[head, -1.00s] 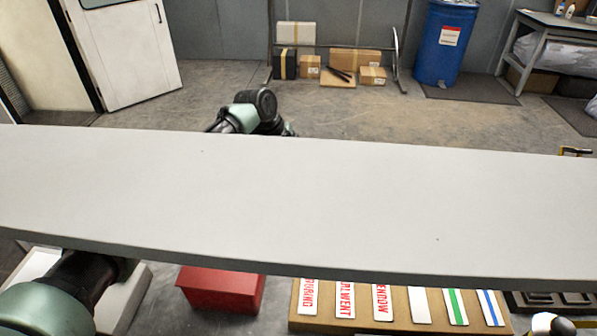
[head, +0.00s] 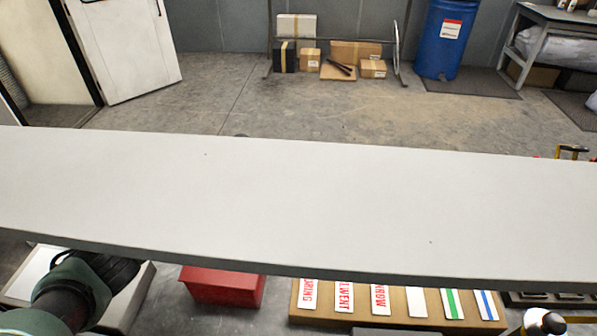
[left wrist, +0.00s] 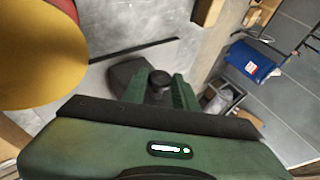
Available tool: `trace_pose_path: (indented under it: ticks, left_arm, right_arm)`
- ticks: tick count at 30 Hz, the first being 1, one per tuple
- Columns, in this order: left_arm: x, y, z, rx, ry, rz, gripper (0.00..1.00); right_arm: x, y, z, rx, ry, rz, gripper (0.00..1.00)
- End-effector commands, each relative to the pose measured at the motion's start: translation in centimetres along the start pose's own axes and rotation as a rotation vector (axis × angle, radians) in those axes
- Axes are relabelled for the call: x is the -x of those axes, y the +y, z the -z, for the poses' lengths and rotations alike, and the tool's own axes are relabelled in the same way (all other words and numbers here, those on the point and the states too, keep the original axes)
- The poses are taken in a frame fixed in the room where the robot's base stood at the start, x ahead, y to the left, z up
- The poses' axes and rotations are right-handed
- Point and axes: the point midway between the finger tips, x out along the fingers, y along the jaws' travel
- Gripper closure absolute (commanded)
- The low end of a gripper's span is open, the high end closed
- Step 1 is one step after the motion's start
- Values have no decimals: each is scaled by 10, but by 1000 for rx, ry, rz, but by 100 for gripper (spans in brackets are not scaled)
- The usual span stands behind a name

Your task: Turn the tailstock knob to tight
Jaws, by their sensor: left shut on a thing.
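In the left wrist view my left gripper (left wrist: 159,88) has its two green fingers closed around a dark round knob (left wrist: 160,77), which I take for the tailstock knob. A dark block (left wrist: 124,76) shows beside the fingers. Any tight or loose marking on the knob is not visible.
A large yellow disc with a red edge (left wrist: 38,50) is close at the left of the wrist view. Below the panel in the head view are a red box (head: 222,287) and a board of signs (head: 330,320). Open floor (head: 350,115) lies beyond the panel.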

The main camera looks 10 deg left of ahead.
Motion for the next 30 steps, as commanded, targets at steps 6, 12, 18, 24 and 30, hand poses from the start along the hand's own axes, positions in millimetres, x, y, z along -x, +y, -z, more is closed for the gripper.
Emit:
trace_pose_path:
  ticks: [6,12,18,24,30]
  left_arm:
    - [0,1,0,-18,-1,45,100]
    - [0,1,0,-21,-1,53,100]
    - [0,1,0,-21,-1,52,100]
    - [0,1,0,-21,-1,52,51]
    - [0,1,0,-21,-1,52,51]
  right_arm:
    - [-2,0,0,0,0,0,64]
    - [-2,0,0,0,0,0,64]
    - [-2,0,0,0,0,0,64]
    - [-2,0,0,0,0,0,64]
    - [-2,0,0,-1,0,0,64]
